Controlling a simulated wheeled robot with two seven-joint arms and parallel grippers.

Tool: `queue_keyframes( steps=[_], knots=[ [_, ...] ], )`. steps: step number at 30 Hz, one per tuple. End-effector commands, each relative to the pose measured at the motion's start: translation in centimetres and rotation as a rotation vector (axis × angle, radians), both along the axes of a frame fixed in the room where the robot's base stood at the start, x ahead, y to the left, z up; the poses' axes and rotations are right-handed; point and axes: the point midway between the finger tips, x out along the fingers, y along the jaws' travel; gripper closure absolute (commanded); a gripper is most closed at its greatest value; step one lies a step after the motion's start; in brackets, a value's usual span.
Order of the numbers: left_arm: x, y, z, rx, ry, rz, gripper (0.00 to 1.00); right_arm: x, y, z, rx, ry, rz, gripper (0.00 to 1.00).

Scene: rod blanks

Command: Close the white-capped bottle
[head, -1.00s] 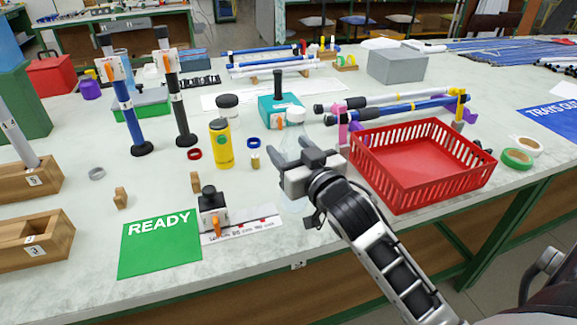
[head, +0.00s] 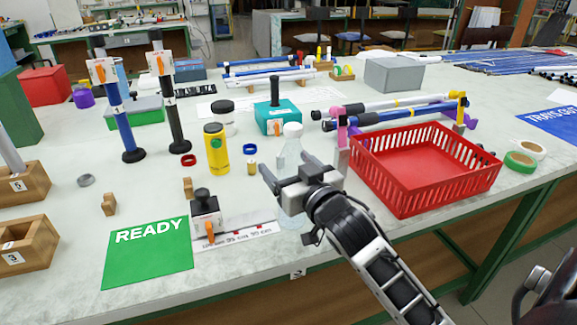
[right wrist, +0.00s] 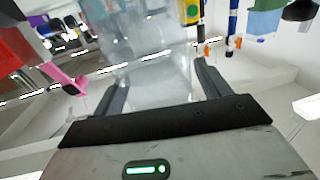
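The white-capped bottle (head: 291,148) is clear and stands upright on the table, left of the red basket. Its white cap (head: 292,130) sits at the top; I cannot tell whether it is fully closed. My right gripper (head: 304,164) is open at the bottle, low on its body, and hides part of it. In the right wrist view the clear bottle (right wrist: 150,70) shows between the two spread fingers (right wrist: 162,92); I cannot tell whether they touch it. The cap is not clear there. My left gripper is not in view.
The red basket (head: 365,177) stands close right of my gripper. A yellow bottle (head: 216,155), a jar (head: 223,118) and a teal block (head: 278,118) stand left and behind. A small black-topped device (head: 205,215) and the green READY mat (head: 148,255) lie front left.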

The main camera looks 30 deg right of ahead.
Motion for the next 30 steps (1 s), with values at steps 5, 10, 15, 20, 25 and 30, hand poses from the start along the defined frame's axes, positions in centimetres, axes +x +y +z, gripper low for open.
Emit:
queue_keyframes(
  steps=[5, 10, 15, 20, 25, 30],
  knots=[
    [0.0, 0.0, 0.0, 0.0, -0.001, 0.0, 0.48, 0.0, 0.0, 0.0, 0.0, -0.001, 0.0, 0.23],
    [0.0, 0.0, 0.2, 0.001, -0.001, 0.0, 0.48, 0.0, 0.0, 0.5, -0.001, -0.002, 0.001, 0.23],
    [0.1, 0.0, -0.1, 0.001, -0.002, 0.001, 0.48, -2.4, 0.2, 0.2, 0.001, 0.002, 0.001, 0.23],
    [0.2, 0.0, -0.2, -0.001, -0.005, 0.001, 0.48, -6.0, 0.5, 0.2, 0.001, 0.003, 0.0, 0.23],
    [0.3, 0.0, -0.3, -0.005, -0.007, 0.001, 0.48, -9.4, 0.7, 0.2, 0.001, 0.003, 0.0, 0.23],
    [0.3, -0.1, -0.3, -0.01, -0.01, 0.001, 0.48, -11.3, 0.9, 0.3, 0.001, 0.001, 0.0, 0.23]
  ],
)
